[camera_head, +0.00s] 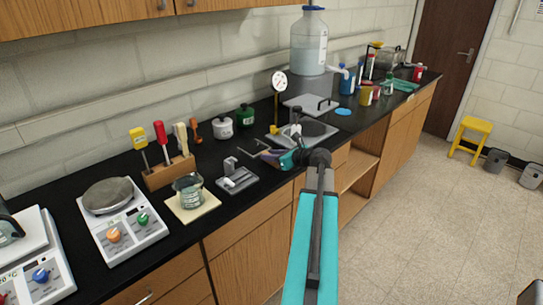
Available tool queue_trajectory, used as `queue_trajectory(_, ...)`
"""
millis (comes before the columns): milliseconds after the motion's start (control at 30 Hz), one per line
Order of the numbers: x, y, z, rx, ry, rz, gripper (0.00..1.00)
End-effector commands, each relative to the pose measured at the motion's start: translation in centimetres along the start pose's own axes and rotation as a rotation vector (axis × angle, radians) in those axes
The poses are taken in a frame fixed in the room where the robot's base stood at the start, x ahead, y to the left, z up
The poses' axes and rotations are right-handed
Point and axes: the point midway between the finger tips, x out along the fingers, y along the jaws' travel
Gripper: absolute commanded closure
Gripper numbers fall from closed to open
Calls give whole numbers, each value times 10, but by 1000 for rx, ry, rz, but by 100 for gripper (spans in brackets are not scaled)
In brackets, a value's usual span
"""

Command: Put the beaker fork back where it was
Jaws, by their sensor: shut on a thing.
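My gripper (283,158) is over the front part of the black counter, right of the middle. It is shut on the beaker fork (258,150), a thin grey two-pronged tool that points left from the jaws. The jaws and my arm hide the rest of the fork. A small grey stand with an upright bracket (237,179) is on the counter to the left of and below the fork. A glass beaker (188,190) with liquid stands on a tan pad (208,203) further left. The fork is apart from the beaker.
A wooden tool rack (169,174) with several handled tools stands behind the beaker. A hot plate (122,219) is at the left. The floor at right is mostly clear.

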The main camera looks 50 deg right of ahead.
Motion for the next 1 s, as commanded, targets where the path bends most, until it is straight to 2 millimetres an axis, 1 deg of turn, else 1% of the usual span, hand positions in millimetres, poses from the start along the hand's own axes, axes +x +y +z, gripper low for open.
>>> queue_trajectory(267,2,0,-4,0,0,0,100)
queue_trajectory(300,2,0,-4,0,-1,0,75)
queue_trajectory(367,2,0,-3,0,-1,0,65)
queue_trajectory(400,1,0,-3,0,0,0,58)
queue_trajectory(433,1,0,-3,0,0,0,55)
queue_trajectory(767,0,0,-4,0,0,0,55)
queue_trajectory(867,-3,0,-4,0,0,0,55)
queue_trajectory(1000,-14,0,-4,0,-1,-2,55)
